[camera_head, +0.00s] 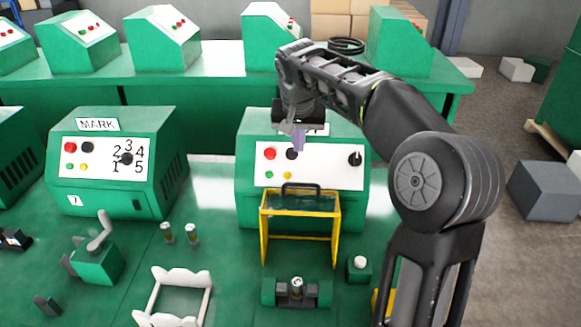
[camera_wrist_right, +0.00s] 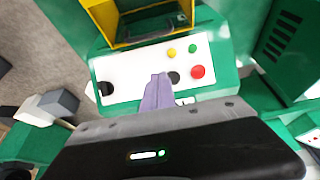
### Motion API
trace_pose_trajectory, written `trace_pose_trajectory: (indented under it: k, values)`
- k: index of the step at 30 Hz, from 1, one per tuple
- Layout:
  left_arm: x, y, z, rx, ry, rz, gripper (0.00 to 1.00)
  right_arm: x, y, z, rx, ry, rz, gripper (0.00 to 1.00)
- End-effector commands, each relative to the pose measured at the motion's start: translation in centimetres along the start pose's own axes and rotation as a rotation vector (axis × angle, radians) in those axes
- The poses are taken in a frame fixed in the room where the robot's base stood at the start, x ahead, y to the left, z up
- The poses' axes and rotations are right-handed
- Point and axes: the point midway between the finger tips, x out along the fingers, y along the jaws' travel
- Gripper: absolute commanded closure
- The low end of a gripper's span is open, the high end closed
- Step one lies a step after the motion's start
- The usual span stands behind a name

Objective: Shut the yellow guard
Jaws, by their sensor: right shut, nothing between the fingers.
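The yellow guard (camera_head: 265,232) is a yellow frame on the green bench, in front of a green machine (camera_head: 246,200). Its dark clear panel sits at the top of the frame, with a black handle (camera_head: 301,186) on its upper edge. The space below the panel is open. The guard also shows at the top of the right wrist view (camera_wrist_right: 112,28). My right gripper (camera_head: 298,142) is shut and empty, above and behind the handle, over the machine's white button panel. Its purple fingertips show in the wrist view (camera_wrist_right: 157,92). My left gripper is not in view.
A green fixture (camera_head: 268,292) with a small metal cylinder (camera_head: 297,285) stands below the guard. A green-and-white button box (camera_head: 359,268) stands to its right. A MARK machine (camera_head: 110,165) is to the left, with a white frame (camera_head: 148,300) in front.

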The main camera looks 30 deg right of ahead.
Motion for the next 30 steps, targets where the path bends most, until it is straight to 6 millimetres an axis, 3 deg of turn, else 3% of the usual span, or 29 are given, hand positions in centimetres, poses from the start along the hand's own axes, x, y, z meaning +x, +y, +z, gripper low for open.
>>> trace_pose_trajectory:
  k: [11, 17, 27, 30]
  values:
    - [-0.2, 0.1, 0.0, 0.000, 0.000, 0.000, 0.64, 0.8, 0.0, 0.0, -0.001, 0.000, 0.000, 1.00]
    - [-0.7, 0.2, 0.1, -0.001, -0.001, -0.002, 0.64, 3.5, 0.0, 0.0, -0.001, -0.003, 0.002, 1.00]
    - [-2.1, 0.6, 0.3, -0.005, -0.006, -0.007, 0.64, 10.3, 0.0, 0.1, -0.001, -0.004, 0.001, 1.00]
    - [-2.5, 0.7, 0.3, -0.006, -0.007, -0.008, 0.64, 9.2, 0.0, 1.6, -0.003, 0.001, -0.002, 1.00]
